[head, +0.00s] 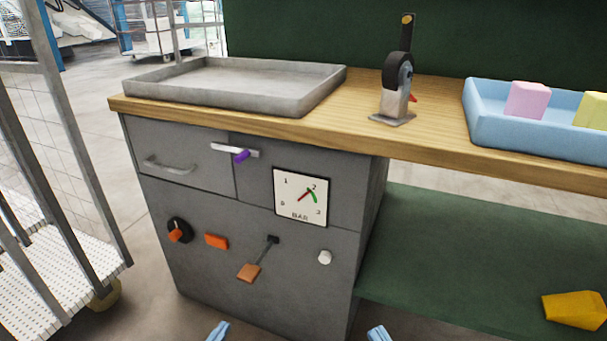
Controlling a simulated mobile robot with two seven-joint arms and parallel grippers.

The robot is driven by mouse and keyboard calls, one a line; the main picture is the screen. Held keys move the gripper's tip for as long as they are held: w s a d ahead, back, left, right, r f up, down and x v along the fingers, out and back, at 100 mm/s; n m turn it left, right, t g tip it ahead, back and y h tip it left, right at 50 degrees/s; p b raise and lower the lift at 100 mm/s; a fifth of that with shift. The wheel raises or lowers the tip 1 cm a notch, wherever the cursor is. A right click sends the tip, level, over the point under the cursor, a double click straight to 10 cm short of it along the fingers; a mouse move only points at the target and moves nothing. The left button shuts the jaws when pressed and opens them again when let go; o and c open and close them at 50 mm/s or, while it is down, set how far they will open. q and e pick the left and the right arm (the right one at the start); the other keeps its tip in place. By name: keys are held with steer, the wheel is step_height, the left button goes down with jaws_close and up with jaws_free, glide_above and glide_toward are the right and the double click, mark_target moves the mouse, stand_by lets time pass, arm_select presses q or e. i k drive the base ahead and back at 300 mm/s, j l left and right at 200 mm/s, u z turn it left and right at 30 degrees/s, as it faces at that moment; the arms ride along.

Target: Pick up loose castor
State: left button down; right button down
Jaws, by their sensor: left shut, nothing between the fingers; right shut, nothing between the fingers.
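A castor (396,98) stands on the wooden worktop, right of the grey tray. Its flat metal plate is down and its black wheel is up, with a small red tab at its side. A dark upright piece with a yellow tip rises behind the wheel; I cannot tell whether it belongs to the castor. My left gripper (218,331) and my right gripper (377,334) show only as light blue fingertips at the bottom edge. Both are shut and empty, low in front of the cabinet and well away from the castor.
The worktop (250,127) carries an empty grey tray (235,82) and a blue tray (520,138) with pink and yellow blocks. The grey cabinet (200,270) has protruding handles, knobs and a gauge (301,198). A wire cart (60,270) stands left. A yellow block (575,309) lies on the green lower shelf.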

mark_target(397, 71)
steer(key=k+j, duration=0.25)
steer(key=k, duration=0.2)
steer(key=k+j, duration=0.25)
steer(key=k, duration=0.2)
